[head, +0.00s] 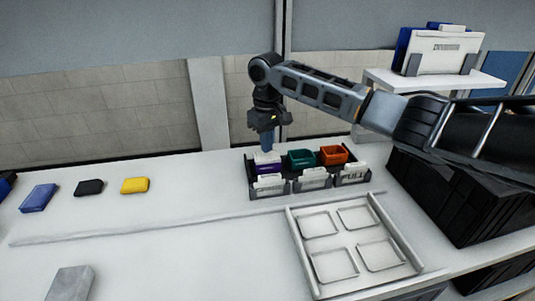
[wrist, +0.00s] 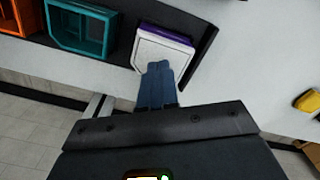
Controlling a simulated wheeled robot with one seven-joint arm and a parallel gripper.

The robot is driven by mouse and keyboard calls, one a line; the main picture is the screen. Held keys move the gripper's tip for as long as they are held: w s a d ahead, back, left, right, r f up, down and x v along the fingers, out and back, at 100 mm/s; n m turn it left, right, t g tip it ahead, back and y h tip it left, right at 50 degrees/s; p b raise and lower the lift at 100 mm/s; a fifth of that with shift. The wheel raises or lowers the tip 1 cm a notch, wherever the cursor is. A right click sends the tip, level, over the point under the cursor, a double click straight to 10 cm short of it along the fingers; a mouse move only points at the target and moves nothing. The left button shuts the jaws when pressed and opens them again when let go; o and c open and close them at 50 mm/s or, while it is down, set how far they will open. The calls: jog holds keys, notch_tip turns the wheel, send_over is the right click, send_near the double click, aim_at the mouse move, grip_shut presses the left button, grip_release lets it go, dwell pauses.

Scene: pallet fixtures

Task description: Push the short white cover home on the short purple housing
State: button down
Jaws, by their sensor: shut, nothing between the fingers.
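The short purple housing (head: 268,169) stands in the left place of the dark fixture, with the short white cover (head: 266,157) on top of it. In the wrist view the white cover (wrist: 161,53) lies over the housing, and a strip of the purple housing (wrist: 166,32) shows along the far edge. I cannot tell whether the cover is fully seated. My gripper (head: 267,146) is above the cover in the head view. In the wrist view my gripper's blue fingers (wrist: 159,68) are shut and empty, with their tips at the cover's near edge; contact is unclear.
A teal open housing (head: 301,159) and an orange open housing (head: 333,155) stand to the right in the dark fixture (head: 285,190). A white tray (head: 345,240) lies in front. Blue (head: 38,198), black (head: 89,187) and yellow (head: 135,185) covers lie at left.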

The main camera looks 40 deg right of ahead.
notch_tip(320, 180, up, 6)
jog(key=p, duration=0.5)
dwell(0.5)
